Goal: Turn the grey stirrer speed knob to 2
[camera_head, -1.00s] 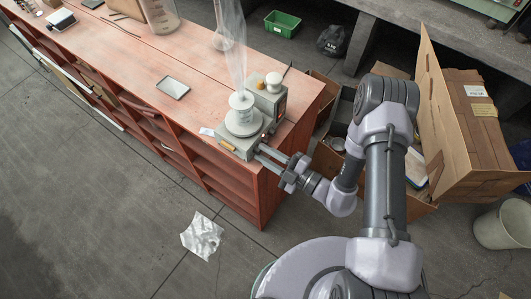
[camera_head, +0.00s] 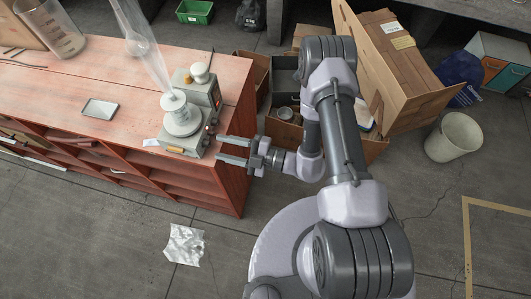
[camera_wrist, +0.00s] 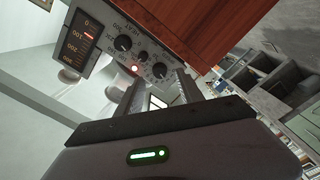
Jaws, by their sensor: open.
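The grey hotplate stirrer (camera_head: 187,142) stands at the right end of the wooden bench, a white vessel (camera_head: 174,103) on its round plate. In the wrist view its control panel (camera_wrist: 145,52) shows two larger dark knobs: one (camera_wrist: 123,43) by the "HEAT" marking and one (camera_wrist: 160,70) farther right, with a smaller one between. The right one seems to be the stirrer knob; its setting is too small to read. My gripper (camera_head: 219,150) is open and empty, its fingers pointing at the panel, apart from it. In the wrist view the fingers (camera_wrist: 158,92) reach below the knobs.
A grey tray (camera_head: 100,108) lies left on the bench (camera_head: 60,85). Cardboard boxes (camera_head: 390,60) stand right of the bench, a bin (camera_head: 454,136) beyond. The floor in front is mostly clear.

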